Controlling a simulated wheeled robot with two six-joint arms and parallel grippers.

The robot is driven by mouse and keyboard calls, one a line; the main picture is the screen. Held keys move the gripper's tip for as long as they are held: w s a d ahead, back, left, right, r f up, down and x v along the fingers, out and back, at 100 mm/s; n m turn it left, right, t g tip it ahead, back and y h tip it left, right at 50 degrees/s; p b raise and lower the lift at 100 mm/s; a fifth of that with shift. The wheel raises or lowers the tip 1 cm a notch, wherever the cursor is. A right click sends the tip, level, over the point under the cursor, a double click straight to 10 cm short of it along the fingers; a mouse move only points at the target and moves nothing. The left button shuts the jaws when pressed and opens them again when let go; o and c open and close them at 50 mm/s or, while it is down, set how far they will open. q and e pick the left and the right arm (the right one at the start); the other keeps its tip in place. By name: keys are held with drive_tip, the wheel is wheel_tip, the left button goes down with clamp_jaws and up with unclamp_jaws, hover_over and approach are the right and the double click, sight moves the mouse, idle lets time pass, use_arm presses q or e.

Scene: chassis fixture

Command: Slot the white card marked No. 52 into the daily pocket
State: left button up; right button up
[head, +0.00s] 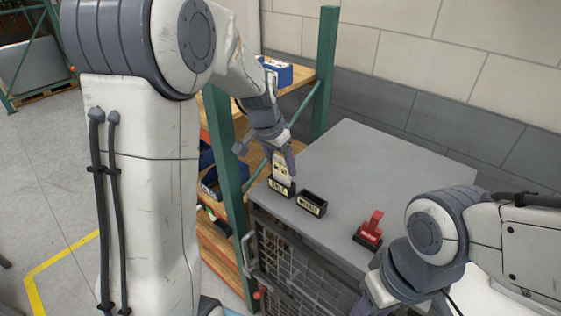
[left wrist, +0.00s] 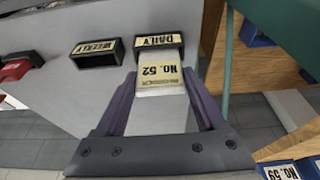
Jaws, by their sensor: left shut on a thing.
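The white card marked No. 52 (head: 282,167) stands upright over the black daily pocket (head: 281,189) on the grey cabinet top. My left gripper (head: 281,160) is shut on the card, with a finger at each side. In the left wrist view the card (left wrist: 160,76) lies between the purple fingers. Its lower end appears to be in the mouth of the daily pocket (left wrist: 159,42); how deep is hidden. My right gripper (head: 385,292) is low in the head view, away from the pockets, with its fingertips not clear.
The black weekly pocket (head: 312,203) stands close beside the daily pocket and looks empty. A red card in a black holder (head: 369,232) stands further right. A green-posted shelf (head: 326,75) with bins is close behind the left gripper. The cabinet top (head: 385,165) is otherwise clear.

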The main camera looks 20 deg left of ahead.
use_arm(q)
drive_tip(key=o, duration=1.3)
drive_tip(key=b+v, duration=0.2)
drive_tip(key=v, duration=0.7)
drive_tip(key=s+d+f+m+g+b, duration=0.1)
drive_tip(key=s+d+f, duration=0.2)
drive_tip(key=s+d, duration=0.25)
drive_tip(key=s+d+f+b, duration=0.2)
drive_tip(key=s+d+f, duration=0.15)
drive_tip(key=d, duration=0.35)
drive_tip(key=s+d+f+m+g+b, duration=0.1)
drive_tip(key=s+f, duration=0.3)
drive_tip(key=s, duration=0.4)
drive_tip(key=s+d+f+m+g, duration=0.1)
drive_tip(key=s+d+f, duration=0.2)
drive_tip(key=s, duration=0.6)
drive_tip(key=shift+s+d+f+b, duration=0.15)
drive_tip(key=shift+f+b, duration=0.25)
drive_tip(key=shift+f, duration=0.3)
